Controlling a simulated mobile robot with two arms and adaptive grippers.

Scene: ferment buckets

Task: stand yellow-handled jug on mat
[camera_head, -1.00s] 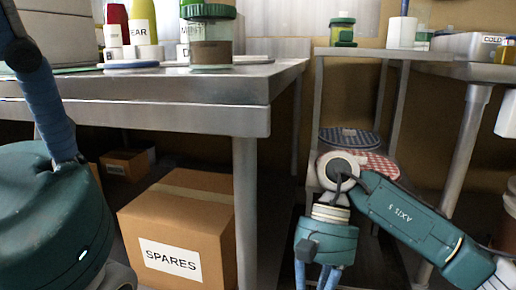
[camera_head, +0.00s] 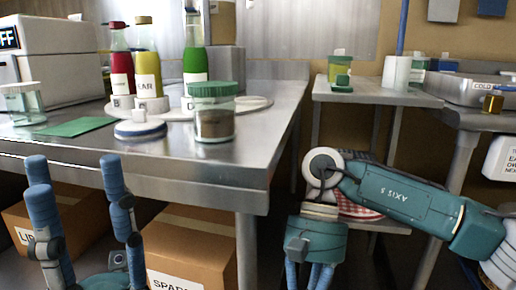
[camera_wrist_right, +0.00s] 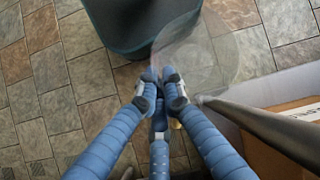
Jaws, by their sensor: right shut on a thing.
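My right gripper (camera_wrist_right: 160,88) is shut on a clear, see-through vessel (camera_wrist_right: 195,52), which looks like the jug. A small bit of yellow (camera_wrist_right: 175,123) shows by the fingers, probably its handle. In the head view the right gripper (camera_head: 310,274) points down at the bottom edge, and the vessel cannot be made out there. A flat green mat (camera_head: 78,127) lies bare on the steel table, left of a white disc with a blue rim. My left gripper (camera_head: 78,185) is open and empty, fingers pointing up, in front of the table's front edge.
On the steel table (camera_head: 200,163) stand red, yellow and green bottles, a green-lidded jar (camera_head: 214,118) and a clear jar (camera_head: 22,104). Cardboard boxes (camera_head: 190,240) sit below. A small side table (camera_head: 365,92) stands right. A dark bin (camera_wrist_right: 130,22) shows near the held vessel.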

